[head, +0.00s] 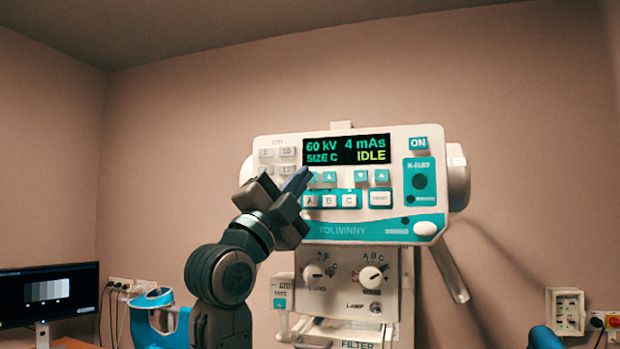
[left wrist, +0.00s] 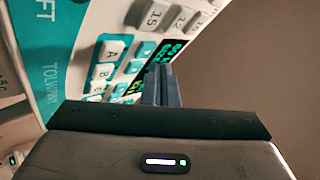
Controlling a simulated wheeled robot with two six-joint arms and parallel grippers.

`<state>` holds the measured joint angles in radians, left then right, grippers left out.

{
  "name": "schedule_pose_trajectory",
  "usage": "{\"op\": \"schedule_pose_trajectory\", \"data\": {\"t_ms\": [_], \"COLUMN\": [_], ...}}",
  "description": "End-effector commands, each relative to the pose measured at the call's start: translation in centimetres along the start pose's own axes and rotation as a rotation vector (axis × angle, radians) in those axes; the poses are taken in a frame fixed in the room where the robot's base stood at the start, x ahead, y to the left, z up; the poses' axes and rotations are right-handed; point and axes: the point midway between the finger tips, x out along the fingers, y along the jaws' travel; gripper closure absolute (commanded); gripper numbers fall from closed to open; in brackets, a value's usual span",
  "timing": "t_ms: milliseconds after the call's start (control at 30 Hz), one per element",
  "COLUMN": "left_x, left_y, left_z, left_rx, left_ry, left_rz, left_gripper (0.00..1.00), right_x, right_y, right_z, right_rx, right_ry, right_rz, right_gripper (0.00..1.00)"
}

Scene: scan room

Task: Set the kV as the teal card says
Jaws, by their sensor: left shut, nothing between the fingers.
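The X-ray console (head: 345,229) is white and teal. Its display (head: 347,149) reads 60 kV, 4 mAs, SIZE C, IDLE; it also shows partly in the left wrist view (left wrist: 171,52). Below are the kV up button (head: 329,177) and a kV down button partly hidden by my gripper. My left gripper (head: 298,182) is shut and empty, its fingertips in front of the console near the left end of the arrow row. In the left wrist view the fingertips (left wrist: 161,84) point at the panel; contact cannot be told. I cannot make out a teal card. My right gripper is not in view.
The mAs arrow buttons (head: 370,177), the A, B, C buttons (head: 329,201) and the grey number keys (head: 287,152) lie close by. A round X-ray button (head: 420,181) is at the right. A knob panel (head: 345,278) hangs below. A monitor (head: 48,294) stands at lower left.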

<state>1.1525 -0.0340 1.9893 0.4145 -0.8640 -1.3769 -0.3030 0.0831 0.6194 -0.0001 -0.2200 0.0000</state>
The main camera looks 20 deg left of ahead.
Motion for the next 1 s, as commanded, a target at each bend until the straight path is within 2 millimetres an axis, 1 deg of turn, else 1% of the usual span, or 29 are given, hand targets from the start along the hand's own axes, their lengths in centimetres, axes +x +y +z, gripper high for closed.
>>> {"op": "schedule_pose_trajectory", "data": {"t_ms": [400,1000], "left_x": [-0.02,-0.02], "left_y": [-0.03,-0.03], "left_z": [-0.03,-0.02], "left_rx": [0.0,0.0], "left_ry": [0.0,0.0], "left_rz": [0.0,0.0], "left_gripper": [1.0,1.0], "right_x": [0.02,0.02], "right_y": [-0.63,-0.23], "right_z": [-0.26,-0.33], "right_rx": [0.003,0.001], "right_ry": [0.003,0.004], "right_rz": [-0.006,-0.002], "right_gripper": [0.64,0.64]}}
